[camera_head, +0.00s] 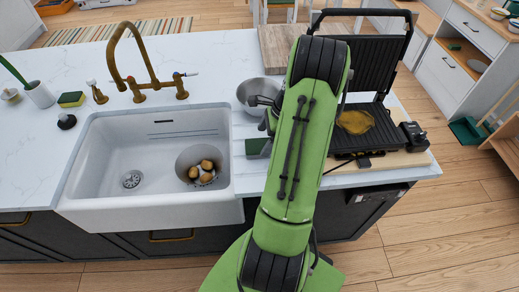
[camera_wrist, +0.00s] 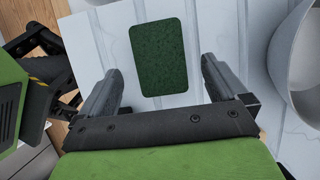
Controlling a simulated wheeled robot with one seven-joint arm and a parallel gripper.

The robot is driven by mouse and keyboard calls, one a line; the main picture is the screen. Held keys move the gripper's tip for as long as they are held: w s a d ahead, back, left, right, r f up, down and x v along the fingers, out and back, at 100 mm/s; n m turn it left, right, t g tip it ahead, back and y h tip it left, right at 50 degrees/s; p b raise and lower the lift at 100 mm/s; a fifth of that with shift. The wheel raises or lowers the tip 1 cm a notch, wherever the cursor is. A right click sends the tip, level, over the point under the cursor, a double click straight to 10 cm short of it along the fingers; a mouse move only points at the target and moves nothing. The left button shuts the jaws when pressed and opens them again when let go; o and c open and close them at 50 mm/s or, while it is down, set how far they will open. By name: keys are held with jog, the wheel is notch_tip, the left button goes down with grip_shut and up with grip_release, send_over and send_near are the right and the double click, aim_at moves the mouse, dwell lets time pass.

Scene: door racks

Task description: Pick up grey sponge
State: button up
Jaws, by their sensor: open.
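The grey sponge shows its dark green scouring top in the wrist view (camera_wrist: 158,57), lying flat on the white counter. In the head view the sponge (camera_head: 257,148) sits right of the sink, partly hidden by my green arm. My gripper (camera_wrist: 160,72) is open and empty. Its two fingers stand apart to the left and right of the sponge's near end in the wrist view. I cannot tell how high they are above the counter. In the head view my gripper is mostly hidden behind the arm.
A metal bowl (camera_head: 256,92) stands just behind the sponge; it also shows at the right of the wrist view (camera_wrist: 302,65). An open contact grill (camera_head: 372,128) stands on the right. The sink (camera_head: 150,133) is on the left. A yellow-green sponge (camera_head: 72,99) lies near the tap.

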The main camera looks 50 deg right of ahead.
aim_at(261, 145)
jog(key=shift+x, duration=1.9)
jog(key=shift+f, duration=0.3)
jog(key=c, duration=1.1)
notch_tip(261, 145, up, 11)
jog(key=shift+f+p, duration=0.15)
jog(key=shift+p, duration=0.5)
jog(key=shift+c, duration=0.2)
